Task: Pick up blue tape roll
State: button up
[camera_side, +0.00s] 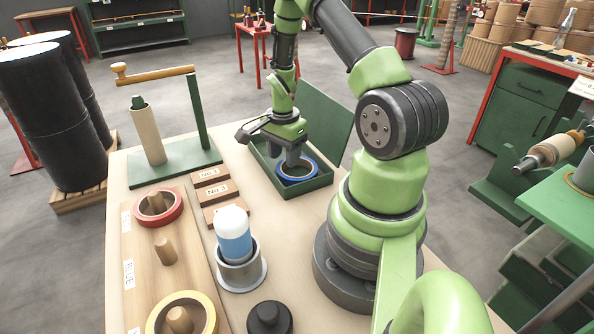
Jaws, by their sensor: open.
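The blue tape roll (286,179) lies flat inside a green open box (321,183) near the back right of the table. My gripper (292,162) points down over the box, with its fingertips at the roll's far side. The fingers are open. They partly hide the roll's back edge, and I cannot tell whether a finger touches it or stands inside the ring.
A wooden board (138,272) on the left carries a red roll (176,212), a bare peg (166,251) by the BLUE label and a yellow roll (208,312). A green winding stand (199,115), a blue-and-white bottle (234,236) in a metal cup and wooden blocks (219,191) stand nearby.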

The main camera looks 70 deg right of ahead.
jog(key=shift+f, duration=0.8)
grip_shut()
